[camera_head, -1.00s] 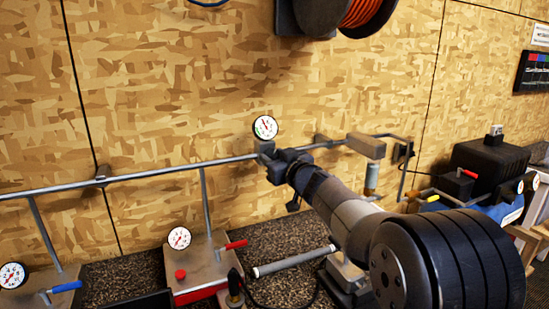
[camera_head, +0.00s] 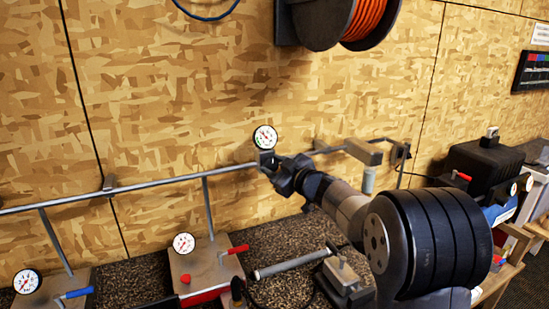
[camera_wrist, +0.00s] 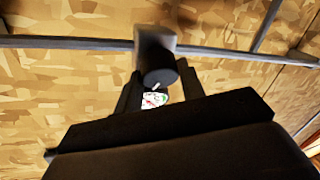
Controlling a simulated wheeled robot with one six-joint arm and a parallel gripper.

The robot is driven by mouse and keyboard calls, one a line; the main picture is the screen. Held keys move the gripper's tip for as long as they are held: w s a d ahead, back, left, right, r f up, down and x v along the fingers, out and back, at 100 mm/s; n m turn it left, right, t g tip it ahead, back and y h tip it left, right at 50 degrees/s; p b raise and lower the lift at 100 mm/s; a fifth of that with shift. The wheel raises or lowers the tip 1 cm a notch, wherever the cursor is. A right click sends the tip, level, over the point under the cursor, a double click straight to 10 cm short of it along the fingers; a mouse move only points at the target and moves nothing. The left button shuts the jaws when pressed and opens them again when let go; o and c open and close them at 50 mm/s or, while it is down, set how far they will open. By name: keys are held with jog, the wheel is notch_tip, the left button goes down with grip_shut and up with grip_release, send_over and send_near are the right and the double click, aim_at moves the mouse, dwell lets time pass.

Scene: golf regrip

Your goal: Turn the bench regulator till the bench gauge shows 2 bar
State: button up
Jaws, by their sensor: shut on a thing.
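A round white gauge (camera_head: 265,137) with a dark rim stands on a pipe fitting along the wall; its needle is too small to read. The regulator (camera_wrist: 155,38) is a grey fitting on the pipe, with a dark round knob (camera_wrist: 159,74) facing my wrist camera. My gripper (camera_head: 274,166) is at the regulator just below the gauge, shut on the knob. In the wrist view my gripper's dark fingers (camera_wrist: 148,93) flank the knob. Part of a white, green and red dial shows between them; the rest is hidden. The regulator is mostly hidden in the head view.
A grey pipe (camera_head: 150,187) runs along the wooden wall. Below are a box with a gauge (camera_head: 184,243), red lever (camera_head: 235,249) and red button, and another gauge (camera_head: 27,281) with a blue lever (camera_head: 76,293). A hose reel (camera_head: 340,20) hangs above.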

dwell(0.3)
jog(key=o, duration=1)
jog(key=shift+d, duration=0.1)
jog(key=b+v, duration=0.1)
jog(key=v, duration=0.9)
jog(key=shift+s+d, duration=0.2)
jog(key=shift+s, duration=0.1)
